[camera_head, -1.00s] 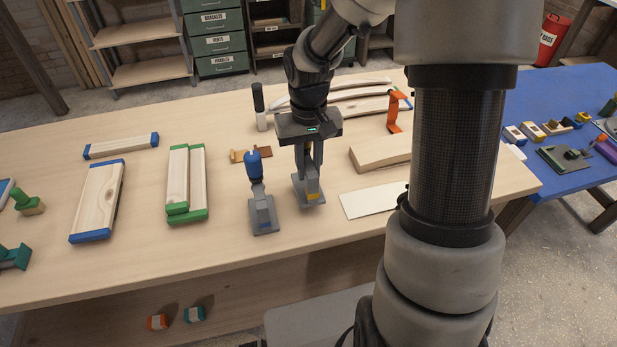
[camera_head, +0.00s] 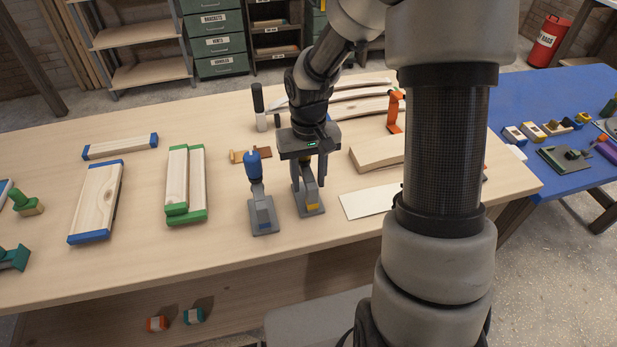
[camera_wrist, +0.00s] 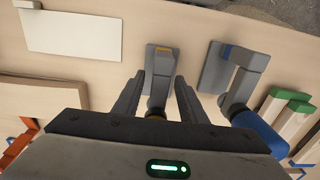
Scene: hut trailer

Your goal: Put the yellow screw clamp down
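The yellow screw clamp, a grey clamp with a yellow patch (camera_head: 312,207), stands upright on the workbench (camera_head: 240,285). Its grey base and yellow part also show in the wrist view (camera_wrist: 163,50). My gripper (camera_head: 309,176) is above and around it, pointing down. In the wrist view its two fingers (camera_wrist: 158,92) are spread either side of the clamp's grey body, with a visible gap on each side. The clamp's upper part is partly hidden by my gripper.
A similar blue-handled clamp (camera_head: 262,210) stands close on the left; it also shows in the wrist view (camera_wrist: 262,132). A white sheet (camera_head: 368,202) and a wooden block (camera_head: 378,153) lie to the right. Green-ended boards (camera_head: 180,185) lie further left. The bench front is clear.

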